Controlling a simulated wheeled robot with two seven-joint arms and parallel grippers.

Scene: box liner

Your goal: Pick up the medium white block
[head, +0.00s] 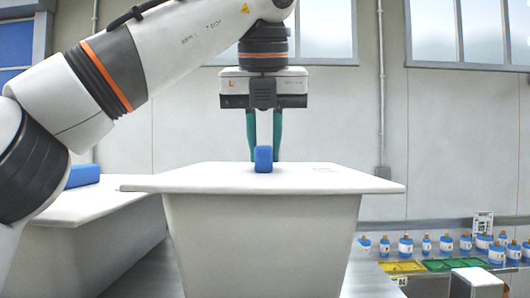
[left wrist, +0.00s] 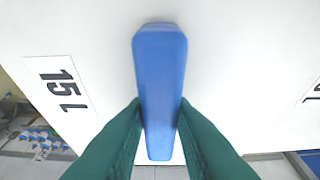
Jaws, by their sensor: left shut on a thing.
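A large white block (head: 262,240) with a wide flat top and tapering sides stands in the middle of the head view. A blue handle (head: 264,160) stands up from its top. In the left wrist view the white top (left wrist: 235,60) carries a "15L" label (left wrist: 62,85), and the blue handle (left wrist: 160,80) runs down the middle. My left gripper (head: 264,150) points straight down with its green fingers on both sides of the handle, shut on it. The block's underside is hidden. My right gripper is not in view.
Another white block (head: 85,208) with a blue handle (head: 83,175) stands at left, close beside the first. At right, several blue-labelled bottles (head: 446,243) stand behind yellow (head: 402,267) and green (head: 458,264) trays. A pale wall with windows is behind.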

